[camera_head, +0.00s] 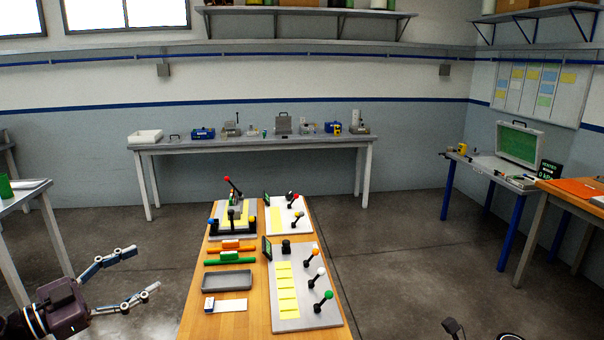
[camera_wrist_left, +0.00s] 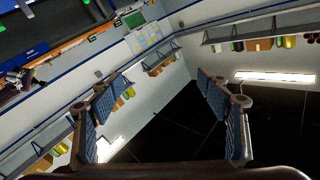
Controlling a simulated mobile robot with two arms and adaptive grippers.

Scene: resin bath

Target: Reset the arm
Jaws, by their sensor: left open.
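My left gripper (camera_head: 143,270) is at the lower left of the head view, over the floor and left of the wooden table. Its two fingers are spread apart, with nothing between them. In the left wrist view both padded fingers of my left gripper (camera_wrist_left: 163,78) stand wide apart, with only the room behind them. My right gripper cannot be made out. A small dark piece (camera_head: 452,327) shows at the bottom edge, right of the table, and I cannot tell what it is.
The wooden table (camera_head: 205,318) holds a grey tray (camera_head: 228,281), lever panels (camera_head: 306,318), and orange (camera_head: 231,246) and green (camera_head: 229,257) bars. A bench (camera_head: 270,144) stands along the back wall. A side table (camera_head: 20,195) is at the left. Floor is free between them.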

